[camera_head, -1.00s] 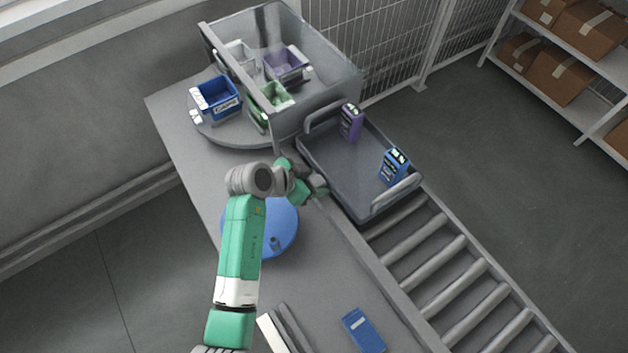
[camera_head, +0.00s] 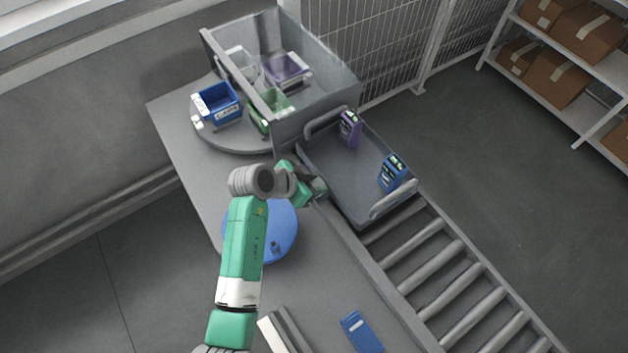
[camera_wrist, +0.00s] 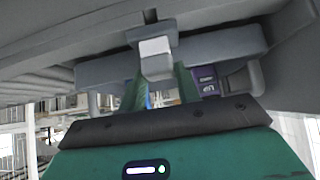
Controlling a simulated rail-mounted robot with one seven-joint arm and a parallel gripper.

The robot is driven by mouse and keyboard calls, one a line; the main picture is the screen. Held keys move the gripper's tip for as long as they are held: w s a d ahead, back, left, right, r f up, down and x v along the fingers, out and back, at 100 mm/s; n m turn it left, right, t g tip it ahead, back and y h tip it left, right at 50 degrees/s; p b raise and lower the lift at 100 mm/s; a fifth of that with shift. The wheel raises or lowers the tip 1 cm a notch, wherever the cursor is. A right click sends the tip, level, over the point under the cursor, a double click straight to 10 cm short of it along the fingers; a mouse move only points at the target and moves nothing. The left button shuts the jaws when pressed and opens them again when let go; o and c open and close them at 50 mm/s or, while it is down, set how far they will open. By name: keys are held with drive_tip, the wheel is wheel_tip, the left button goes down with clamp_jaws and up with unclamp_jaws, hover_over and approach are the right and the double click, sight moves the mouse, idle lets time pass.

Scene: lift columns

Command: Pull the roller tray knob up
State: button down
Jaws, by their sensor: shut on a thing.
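The roller tray (camera_head: 350,185) is a grey tray with raised end handles, at the head of the roller track in the head view. My gripper (camera_head: 320,187) is at its left side, beside the tray wall. In the wrist view my gripper (camera_wrist: 156,75) is shut on the tray knob (camera_wrist: 155,58), a light grey block in front of a grey bar. The knob is hidden behind my gripper in the head view. A purple box (camera_head: 349,129) and a blue box (camera_head: 391,173) stand upright in the tray; the purple box also shows in the wrist view (camera_wrist: 207,83).
The rollers (camera_head: 460,287) run clear to the lower right. A clear-walled case (camera_head: 330,85) stands beyond the tray, with small bins and a blue bin (camera_head: 217,104) nearby. A blue disc (camera_head: 285,225) and a blue flat box (camera_head: 361,332) lie on the table.

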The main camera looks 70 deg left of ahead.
drive_tip(key=shift+r, duration=0.3)
drive_tip(key=c, duration=1)
unclamp_jaws()
drive_tip(key=shift+a, duration=0.15)
drive_tip(key=shift+f, duration=0.1)
drive_tip(key=v, duration=0.8)
drive_tip(key=shift+p, duration=0.4)
